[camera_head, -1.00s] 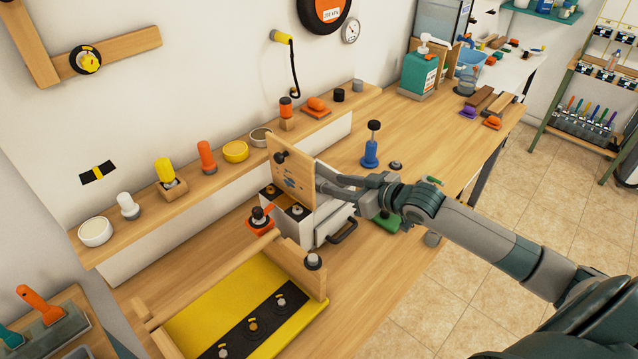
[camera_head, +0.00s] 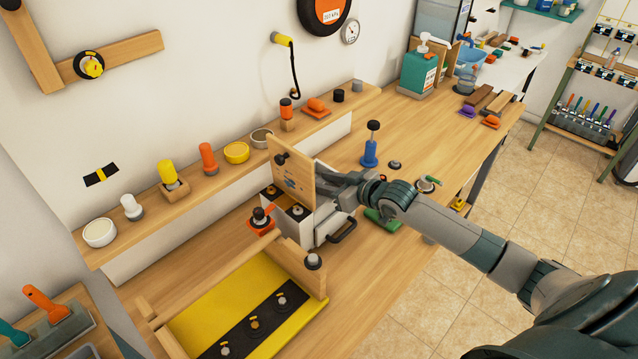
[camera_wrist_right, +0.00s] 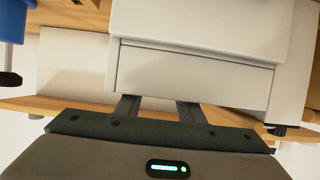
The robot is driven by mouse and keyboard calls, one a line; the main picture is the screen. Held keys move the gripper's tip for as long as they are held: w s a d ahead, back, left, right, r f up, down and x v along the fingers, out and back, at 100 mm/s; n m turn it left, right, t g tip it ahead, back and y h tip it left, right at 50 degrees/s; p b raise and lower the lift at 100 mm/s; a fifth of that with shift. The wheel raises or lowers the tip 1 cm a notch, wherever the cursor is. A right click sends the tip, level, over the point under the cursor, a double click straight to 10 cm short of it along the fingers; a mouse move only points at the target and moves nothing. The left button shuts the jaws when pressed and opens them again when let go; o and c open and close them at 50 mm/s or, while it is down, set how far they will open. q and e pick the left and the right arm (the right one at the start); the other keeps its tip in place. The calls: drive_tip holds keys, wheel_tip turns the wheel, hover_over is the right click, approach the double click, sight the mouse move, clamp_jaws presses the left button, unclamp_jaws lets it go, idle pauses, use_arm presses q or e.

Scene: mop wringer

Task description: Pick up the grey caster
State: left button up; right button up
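I cannot pick out the grey caster for certain. A small dark grey round piece (camera_head: 395,165) lies on the bench beside a blue upright tool (camera_head: 370,152), and a short grey cylinder (camera_head: 357,86) stands on the back shelf. My right gripper (camera_head: 322,178) reaches in from the right, close to an upright wooden board (camera_head: 290,178) above a white box. In the right wrist view the two fingers (camera_wrist_right: 157,105) stand apart with a gap and nothing seen between them. Their tips end at the lower edge of the white box (camera_wrist_right: 195,75). My left gripper is out of view.
A yellow tray (camera_head: 215,305) with a wooden frame stands in front. The raised back shelf (camera_head: 140,232) carries several knobs and cups. A green piece (camera_head: 382,218) lies near the bench's front edge, by my forearm. The bench is clearer to the right of the blue tool.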

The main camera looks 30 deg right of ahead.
drive_tip(key=shift+c, duration=0.7)
drive_tip(key=c, duration=0.7)
drive_tip(key=shift+r, duration=0.1)
drive_tip(key=shift+r+b, duration=0.4)
drive_tip(key=shift+r, duration=0.1)
drive_tip(key=r+b, duration=0.1)
drive_tip(key=d+r, duration=0.1)
drive_tip(key=r, duration=0.1)
drive_tip(key=shift+s+b, duration=0.2)
drive_tip(key=shift+b, duration=0.15)
drive_tip(key=shift+s+d+r+b, duration=0.75)
drive_tip(key=shift+s+d+r, duration=0.3)
drive_tip(key=shift+d, duration=0.45)
drive_tip(key=shift+s+d+r+b, duration=0.8)
drive_tip(key=shift+d+r, duration=0.4)
drive_tip(key=shift+d, duration=0.3)
drive_tip(key=shift+s+d+r+b, duration=0.65)
drive_tip(key=shift+s+d+r, duration=0.45)
drive_tip(key=shift+d, duration=0.4)
drive_tip(key=shift+w+r, duration=0.1)
